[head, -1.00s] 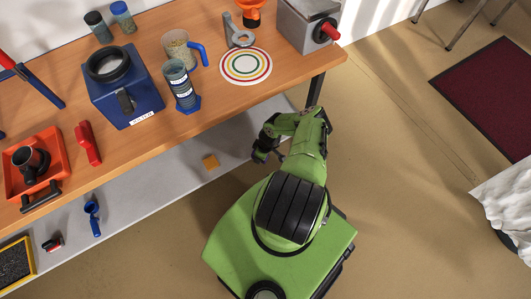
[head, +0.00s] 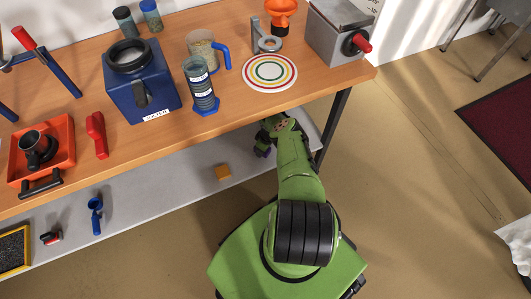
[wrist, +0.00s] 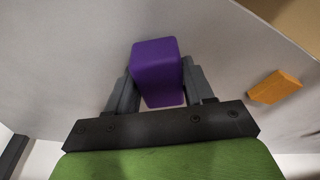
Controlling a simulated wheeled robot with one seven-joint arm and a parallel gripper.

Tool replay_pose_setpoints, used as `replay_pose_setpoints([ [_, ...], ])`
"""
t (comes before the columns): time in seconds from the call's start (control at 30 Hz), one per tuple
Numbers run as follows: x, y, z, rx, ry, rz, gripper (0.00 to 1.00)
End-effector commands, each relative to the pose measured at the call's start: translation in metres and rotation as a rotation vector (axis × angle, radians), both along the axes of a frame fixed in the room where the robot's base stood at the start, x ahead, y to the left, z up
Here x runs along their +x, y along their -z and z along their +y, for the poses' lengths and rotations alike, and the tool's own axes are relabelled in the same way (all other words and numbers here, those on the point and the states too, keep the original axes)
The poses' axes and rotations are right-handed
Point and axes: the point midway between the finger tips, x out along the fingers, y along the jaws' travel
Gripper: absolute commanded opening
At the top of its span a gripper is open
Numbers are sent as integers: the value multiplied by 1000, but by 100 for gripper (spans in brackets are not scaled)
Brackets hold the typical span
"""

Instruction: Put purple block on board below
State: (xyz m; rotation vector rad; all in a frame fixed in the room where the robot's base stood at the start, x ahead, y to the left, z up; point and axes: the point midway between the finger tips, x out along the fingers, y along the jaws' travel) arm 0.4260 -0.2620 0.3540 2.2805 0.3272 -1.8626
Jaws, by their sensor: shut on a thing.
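The purple block (wrist: 156,68) is between the two grey fingers of my gripper (wrist: 160,88), which is shut on it. In the head view a small part of the purple block (head: 263,152) shows under the bench's front edge, mostly hidden by my gripper (head: 265,145). The board below (head: 150,192) is a light grey shelf under the wooden bench. It fills much of the wrist view (wrist: 60,60) behind the block. I cannot tell whether the block touches the board.
An orange-yellow block (head: 223,172) lies on the board, left of my gripper. A blue scoop (head: 96,215) lies farther left. The wooden benchtop (head: 235,100) overhangs the board, and a dark bench leg (head: 333,128) stands right of my arm. Board between the orange-yellow block and scoop is clear.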

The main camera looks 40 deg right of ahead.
Motion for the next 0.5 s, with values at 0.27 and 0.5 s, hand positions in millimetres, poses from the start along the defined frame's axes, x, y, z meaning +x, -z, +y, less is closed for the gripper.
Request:
replay_pose_setpoints([
  [0.27,2,0,-1,0,0,-2,0],
  [0.5,1,4,0,1,3,0,0],
])
